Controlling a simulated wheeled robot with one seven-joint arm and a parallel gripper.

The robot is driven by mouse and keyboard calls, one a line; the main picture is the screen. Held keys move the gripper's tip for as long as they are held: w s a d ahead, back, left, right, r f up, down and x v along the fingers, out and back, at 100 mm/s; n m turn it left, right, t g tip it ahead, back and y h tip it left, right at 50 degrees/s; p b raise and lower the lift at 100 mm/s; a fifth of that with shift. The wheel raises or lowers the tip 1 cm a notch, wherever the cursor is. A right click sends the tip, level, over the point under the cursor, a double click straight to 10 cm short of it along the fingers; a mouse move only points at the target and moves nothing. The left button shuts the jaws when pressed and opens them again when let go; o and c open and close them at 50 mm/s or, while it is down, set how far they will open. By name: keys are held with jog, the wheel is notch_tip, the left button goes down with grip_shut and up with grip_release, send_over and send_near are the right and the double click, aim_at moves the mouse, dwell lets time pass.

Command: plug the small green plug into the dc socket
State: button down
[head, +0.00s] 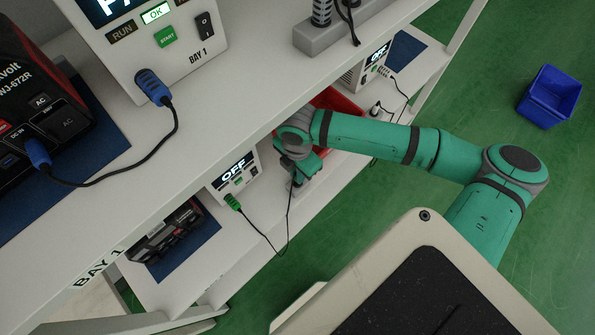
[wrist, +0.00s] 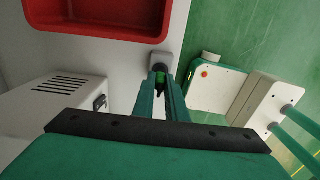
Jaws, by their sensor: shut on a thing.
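In the wrist view my gripper (wrist: 161,82) is shut on the small green plug (wrist: 160,78), seen between the fingertips. The plug is right by a small grey block (wrist: 160,61); I cannot tell whether they touch. In the head view my gripper (head: 298,180) is low over the lower shelf, and the held plug is hidden. A black cable (head: 286,235) runs from near my gripper to a larger green plug (head: 232,202) at the white charger (head: 236,172) reading OFF. A dark power station (head: 165,235) lies left of that charger; its dc socket cannot be made out.
A red tray (wrist: 100,31) lies beyond my gripper. The white charger (wrist: 72,108) stands left of my fingers in the wrist view. The upper shelf (head: 240,85) overhangs the lower one. Above are another charger (head: 155,45) and power station (head: 40,115), joined by a blue-plugged cable.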

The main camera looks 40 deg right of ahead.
jog(key=shift+r, duration=1.85)
